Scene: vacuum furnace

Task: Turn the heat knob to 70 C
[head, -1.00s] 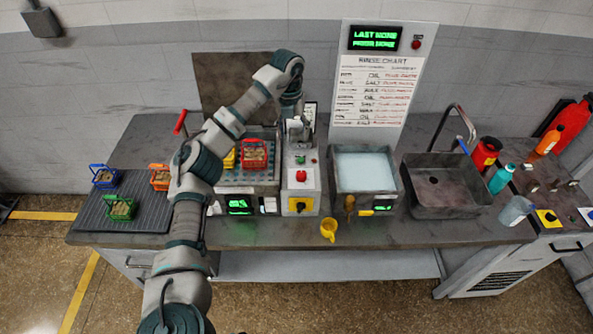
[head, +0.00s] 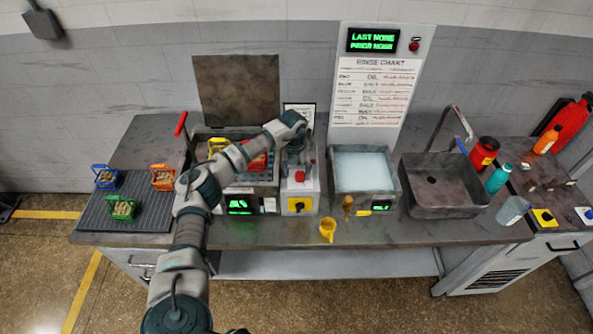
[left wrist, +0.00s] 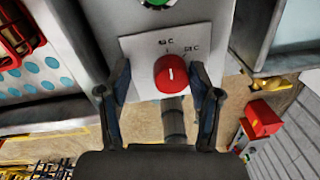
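The red heat knob (head: 300,176) sits on a pale plate (head: 312,184) on the panel between the two tanks. In the left wrist view the knob (left wrist: 171,74) has a white pointer line directed roughly up the picture, and small scale marks above it that are too blurred to read. My left gripper (head: 297,163) points down over this panel. In the left wrist view its two fingers (left wrist: 160,86) are apart, one on each side of the knob, with gaps between them and it. My right gripper is out of view.
The left tank (head: 262,179) holds a red and a yellow basket. A green button (left wrist: 158,3) lies above the knob plate. A yellow-and-black switch (head: 299,205) is below it. A rinse bath (head: 364,171) is to the right.

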